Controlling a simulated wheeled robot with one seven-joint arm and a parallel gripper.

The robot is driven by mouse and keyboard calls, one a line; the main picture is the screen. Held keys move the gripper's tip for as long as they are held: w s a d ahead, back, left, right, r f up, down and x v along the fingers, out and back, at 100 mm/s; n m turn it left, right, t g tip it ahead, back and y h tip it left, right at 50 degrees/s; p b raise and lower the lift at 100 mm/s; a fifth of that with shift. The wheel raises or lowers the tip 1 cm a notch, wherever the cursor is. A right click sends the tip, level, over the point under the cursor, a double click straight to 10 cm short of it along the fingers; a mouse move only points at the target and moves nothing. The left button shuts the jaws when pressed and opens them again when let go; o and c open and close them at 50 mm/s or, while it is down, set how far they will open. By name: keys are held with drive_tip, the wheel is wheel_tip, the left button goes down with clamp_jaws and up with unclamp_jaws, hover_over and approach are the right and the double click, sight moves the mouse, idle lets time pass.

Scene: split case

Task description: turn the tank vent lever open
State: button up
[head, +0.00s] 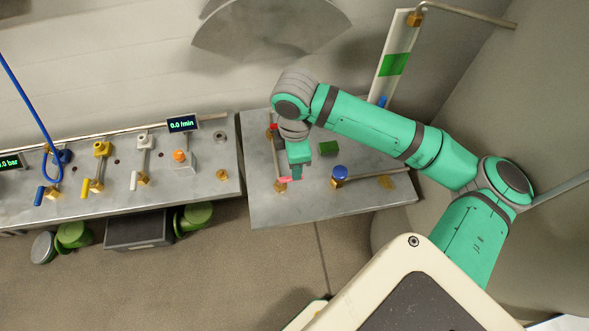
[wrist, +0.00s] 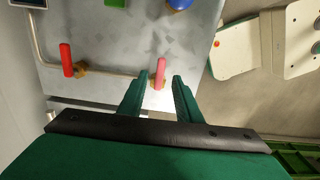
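Two small levers with brass fittings sit on the right-hand grey bench; no label is readable, so I cannot tell which is the tank vent lever. The pinkish-red lever (wrist: 160,73) is at the bench edge in the wrist view, and its end shows in the head view (head: 286,180). The other, red lever (wrist: 66,60) is to its left in the wrist view. My gripper (wrist: 160,77) is open, its two fingers apart on either side of the pinkish lever; contact is not clear. In the head view my gripper (head: 296,174) points down over the bench's front left part.
A blue knob (head: 340,172) on a brass fitting and a green block (head: 328,148) stand on the right bench (head: 340,203). A white panel with a green band (head: 393,64) rises behind. The left bench (head: 205,183) carries blue, yellow and white levers and an orange knob.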

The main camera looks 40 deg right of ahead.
wheel_tip(320, 180, up, 6)
drive_tip(key=shift+f, duration=0.15)
idle(0.6)
